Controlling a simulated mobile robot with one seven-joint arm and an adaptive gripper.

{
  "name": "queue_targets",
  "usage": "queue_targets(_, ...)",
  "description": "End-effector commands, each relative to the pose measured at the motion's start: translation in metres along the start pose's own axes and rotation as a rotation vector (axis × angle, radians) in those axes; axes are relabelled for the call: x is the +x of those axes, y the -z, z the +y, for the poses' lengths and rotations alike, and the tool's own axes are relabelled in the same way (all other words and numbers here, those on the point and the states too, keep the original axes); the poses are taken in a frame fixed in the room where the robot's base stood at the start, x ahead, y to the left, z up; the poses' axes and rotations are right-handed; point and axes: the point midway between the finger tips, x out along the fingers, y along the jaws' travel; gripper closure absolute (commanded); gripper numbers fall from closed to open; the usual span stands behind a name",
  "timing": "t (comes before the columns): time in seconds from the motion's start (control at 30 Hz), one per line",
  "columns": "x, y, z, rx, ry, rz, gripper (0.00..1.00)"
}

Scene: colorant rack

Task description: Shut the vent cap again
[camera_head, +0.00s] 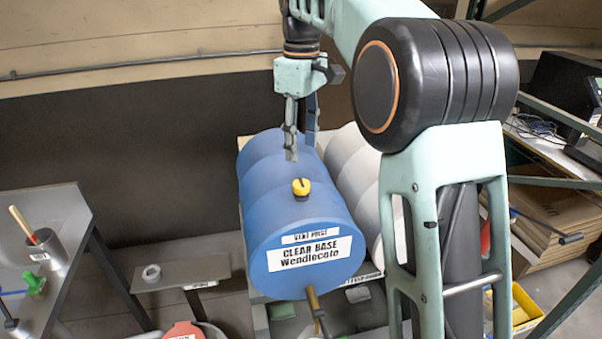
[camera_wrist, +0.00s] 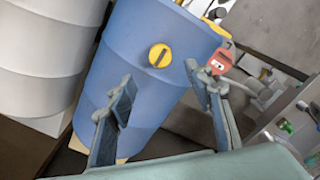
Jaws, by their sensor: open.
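The vent cap (camera_head: 301,188) is a small round yellow cap with a dark bar across its top. It sits on the upper side of the blue drum (camera_head: 293,222), which lies on its side. It also shows in the wrist view (camera_wrist: 160,56), beyond the fingertips. I cannot tell from its look how far it is turned. My gripper (camera_head: 301,142) points down above the drum, behind the cap in the head view. Its fingers stand apart with nothing between them, and they also show in the wrist view (camera_wrist: 159,92). No finger appears to touch the cap.
A white drum (camera_head: 353,160) lies close along the blue drum's right side. A brass tap (camera_head: 314,300) sticks out low at the blue drum's front. A red-topped container (camera_head: 184,331) is below left. A small shelf (camera_head: 190,268) and a grey table (camera_head: 60,215) stand left.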

Motion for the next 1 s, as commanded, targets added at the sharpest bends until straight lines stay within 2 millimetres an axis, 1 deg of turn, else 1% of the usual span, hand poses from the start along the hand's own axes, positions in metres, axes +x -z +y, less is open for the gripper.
queue_targets(0.03,0.009,-0.001,-0.001,0.001,0.002,-0.002,0.53)
queue_targets(0.3,0.059,-0.001,-0.001,0.003,0.003,-0.001,0.53)
queue_targets(0.4,0.074,0.000,-0.001,0.004,0.002,0.000,0.53)
queue_targets(0.5,0.086,0.000,-0.001,0.004,0.001,0.001,0.53)
queue_targets(0.63,0.094,0.000,-0.001,0.004,0.000,0.002,0.53)
queue_targets(0.9,0.095,0.001,-0.001,0.004,-0.001,0.003,0.53)
queue_targets(0.93,0.095,0.001,-0.001,0.004,-0.001,0.003,0.54)
queue_targets(1.0,0.095,0.001,-0.001,0.004,-0.001,0.003,0.62)
